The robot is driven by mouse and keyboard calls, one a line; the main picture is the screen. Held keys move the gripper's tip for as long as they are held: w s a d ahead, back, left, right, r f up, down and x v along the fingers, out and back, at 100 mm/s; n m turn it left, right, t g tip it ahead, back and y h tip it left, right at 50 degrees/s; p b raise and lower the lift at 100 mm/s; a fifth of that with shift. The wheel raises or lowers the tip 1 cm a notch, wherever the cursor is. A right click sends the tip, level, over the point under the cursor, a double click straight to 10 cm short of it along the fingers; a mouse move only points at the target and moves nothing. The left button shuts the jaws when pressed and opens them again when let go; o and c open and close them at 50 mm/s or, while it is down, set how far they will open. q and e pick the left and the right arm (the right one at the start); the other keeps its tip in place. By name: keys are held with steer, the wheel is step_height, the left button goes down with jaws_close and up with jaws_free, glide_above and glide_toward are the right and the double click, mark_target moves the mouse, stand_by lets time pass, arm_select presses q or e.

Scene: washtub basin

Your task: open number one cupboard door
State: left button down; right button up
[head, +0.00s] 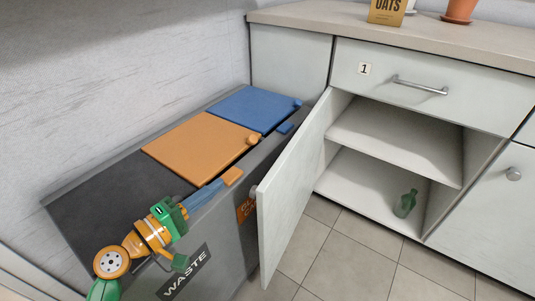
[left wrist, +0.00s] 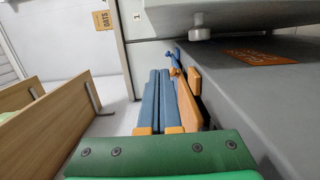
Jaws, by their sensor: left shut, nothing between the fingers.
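The cupboard door (head: 292,192) under the drawer marked 1 (head: 364,69) stands wide open, hinged on its left side. Its round knob (head: 254,191) is on the outer face, toward the waste bin. In the left wrist view the knob (left wrist: 198,34) shows at the upper right, under the door's edge. The cupboard interior has a middle shelf (head: 395,140) and is open to view. My left gripper (head: 216,187) is over the front part of the bin, left of the door and apart from it. Its blue fingers (left wrist: 158,85) are shut and empty. My right gripper is not in view.
A grey waste bin (head: 225,235) with orange (head: 200,145) and blue (head: 252,108) lids stands left of the door. A green bottle (head: 405,204) is on the cupboard floor. An oats box (head: 387,11) and a plant pot (head: 460,10) are on the counter. The tiled floor (head: 350,250) is clear.

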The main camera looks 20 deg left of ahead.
arm_select(q)
steer(key=w+d+p, duration=0.1)
steer(key=w+d, duration=0.6)
steer(key=w, duration=0.1)
steer(key=shift+d+r, duration=0.1)
steer(key=shift+d, duration=0.3)
steer(key=shift+d+p, duration=0.25)
steer(key=shift+p, duration=0.05)
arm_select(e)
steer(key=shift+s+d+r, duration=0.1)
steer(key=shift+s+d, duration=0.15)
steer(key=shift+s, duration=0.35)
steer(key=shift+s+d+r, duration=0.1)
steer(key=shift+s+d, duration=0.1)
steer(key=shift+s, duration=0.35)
